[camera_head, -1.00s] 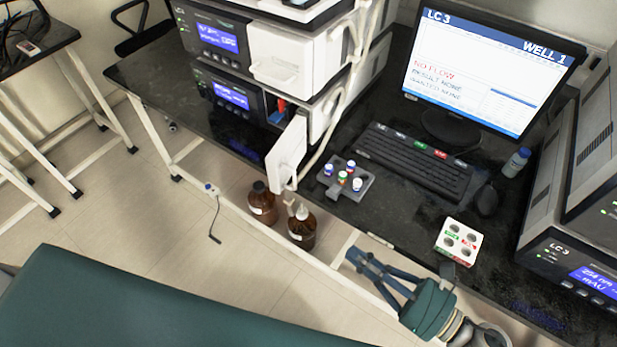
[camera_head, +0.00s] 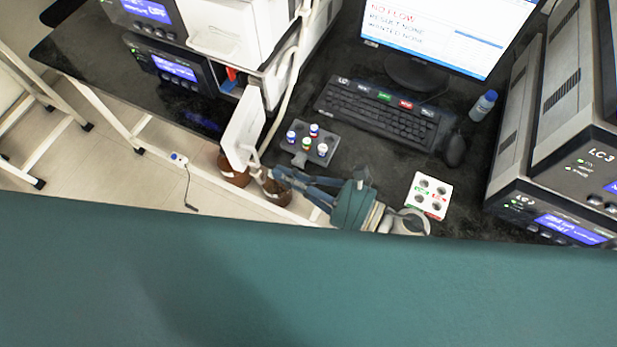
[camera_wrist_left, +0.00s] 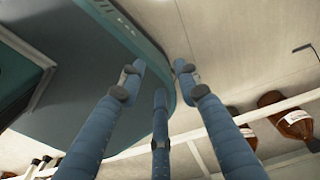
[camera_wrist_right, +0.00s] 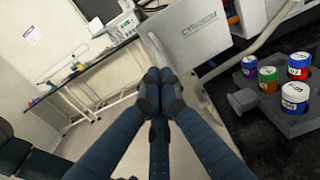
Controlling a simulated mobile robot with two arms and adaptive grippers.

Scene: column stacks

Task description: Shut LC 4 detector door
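A white detector door (camera_head: 243,128) stands swung open at the front of the left instrument stack, beside its lower module (camera_head: 172,66). The "LC 4" label is not readable. The door also fills the upper middle of the right wrist view (camera_wrist_right: 192,38), with grey lettering. My right gripper (camera_head: 276,176) is just right of the door's lower end. Its fingertips are together and hold nothing; they show just below the door in the right wrist view (camera_wrist_right: 160,78). I cannot tell whether they touch it. My left gripper (camera_wrist_left: 159,72) shows only in the left wrist view, fingers spread and empty.
A grey vial rack (camera_head: 310,148) with several capped vials is right of the door. Brown bottles (camera_head: 234,172) stand below it. A white tube (camera_head: 292,75) hangs beside the stack.

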